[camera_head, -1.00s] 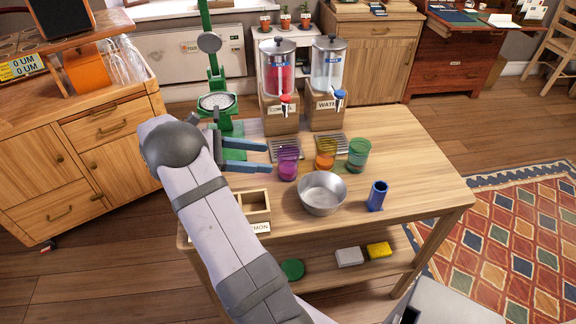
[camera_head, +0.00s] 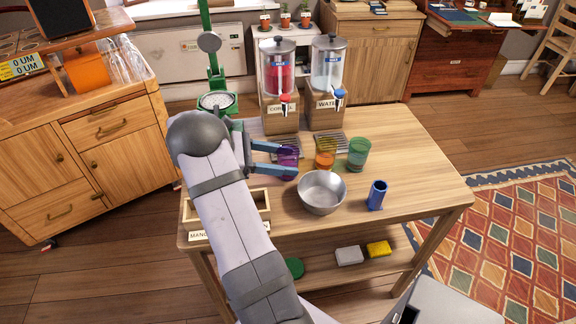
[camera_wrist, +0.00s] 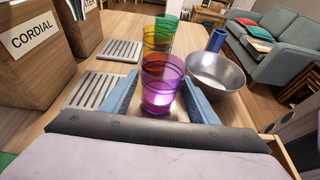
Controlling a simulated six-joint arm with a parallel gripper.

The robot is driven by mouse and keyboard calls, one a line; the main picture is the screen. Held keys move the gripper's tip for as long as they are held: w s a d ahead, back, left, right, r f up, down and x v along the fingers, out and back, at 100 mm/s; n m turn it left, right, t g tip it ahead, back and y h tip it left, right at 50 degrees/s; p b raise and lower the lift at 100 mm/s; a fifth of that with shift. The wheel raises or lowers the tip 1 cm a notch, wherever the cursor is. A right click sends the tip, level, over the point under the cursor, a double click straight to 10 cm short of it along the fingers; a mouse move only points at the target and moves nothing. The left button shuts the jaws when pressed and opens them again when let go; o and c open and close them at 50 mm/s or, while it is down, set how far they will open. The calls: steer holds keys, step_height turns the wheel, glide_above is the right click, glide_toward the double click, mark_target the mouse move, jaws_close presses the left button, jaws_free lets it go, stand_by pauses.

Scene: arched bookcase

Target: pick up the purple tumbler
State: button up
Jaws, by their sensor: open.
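The purple tumbler (camera_head: 287,158) stands upright on the wooden table, left of the orange tumbler (camera_head: 325,153) and the green tumbler (camera_head: 358,154). My gripper (camera_head: 284,160) is open, with its two blue fingers reaching in from the left on either side of the purple tumbler. In the wrist view the purple tumbler (camera_wrist: 161,84) stands between the fingers, with the orange and green ones in line behind it. The near finger hides part of its lower side in the head view. I cannot tell whether either finger touches it.
A metal bowl (camera_head: 322,193) stands close to the near finger, with a blue holder (camera_head: 377,195) to its right. The cordial dispenser (camera_head: 278,85) and water dispenser (camera_head: 327,85) stand behind, with grey drip grates. A wooden box (camera_head: 259,199) sits below my arm. The table's right side is clear.

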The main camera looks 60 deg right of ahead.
mark_target(300, 173)
steer(key=shift+x, duration=2.6)
steer(key=c, duration=0.9)
